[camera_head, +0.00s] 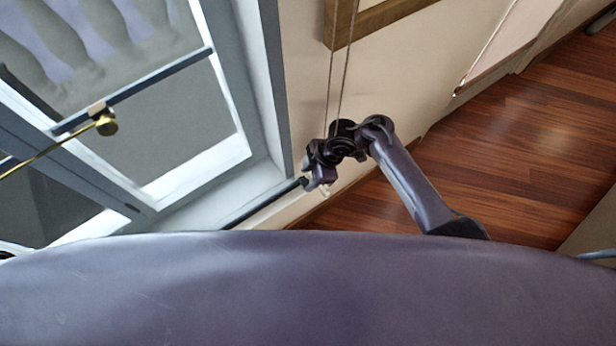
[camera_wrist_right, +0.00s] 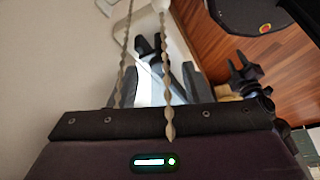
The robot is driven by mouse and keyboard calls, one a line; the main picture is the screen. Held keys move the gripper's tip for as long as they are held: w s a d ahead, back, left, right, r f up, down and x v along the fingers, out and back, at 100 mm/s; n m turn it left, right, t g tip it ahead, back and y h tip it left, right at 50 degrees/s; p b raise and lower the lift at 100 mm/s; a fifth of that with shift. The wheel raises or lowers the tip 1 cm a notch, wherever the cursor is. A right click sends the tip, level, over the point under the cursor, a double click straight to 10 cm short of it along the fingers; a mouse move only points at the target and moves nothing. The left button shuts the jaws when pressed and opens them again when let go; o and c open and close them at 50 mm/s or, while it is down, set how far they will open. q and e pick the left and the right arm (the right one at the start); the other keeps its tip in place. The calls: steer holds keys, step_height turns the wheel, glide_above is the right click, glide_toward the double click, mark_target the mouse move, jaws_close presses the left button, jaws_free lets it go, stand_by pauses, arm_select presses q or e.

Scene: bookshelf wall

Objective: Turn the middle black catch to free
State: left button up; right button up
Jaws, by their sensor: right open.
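I cannot make out the middle black catch in either view. A window (camera_head: 190,170) with a pale frame fills the left of the head view. A brass knob with a rod (camera_head: 105,124) sits on its dark bar. My right gripper (camera_head: 320,178) is open beside the wall, to the right of the window frame, at the lower end of two hanging cords (camera_head: 343,60). The cords (camera_wrist_right: 168,75) also cross in front of the right wrist camera. I cannot tell whether they touch the gripper.
The cream wall (camera_head: 390,75) carries a wooden frame (camera_head: 375,20) above the gripper. A dark rod (camera_head: 265,201) runs along the window's lower right. Red-brown wooden floor (camera_head: 510,130) lies open at the right. My own body covers the bottom of the head view.

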steer(key=shift+a+f, duration=0.2)
steer(key=shift+f, duration=0.3)
jaws_close()
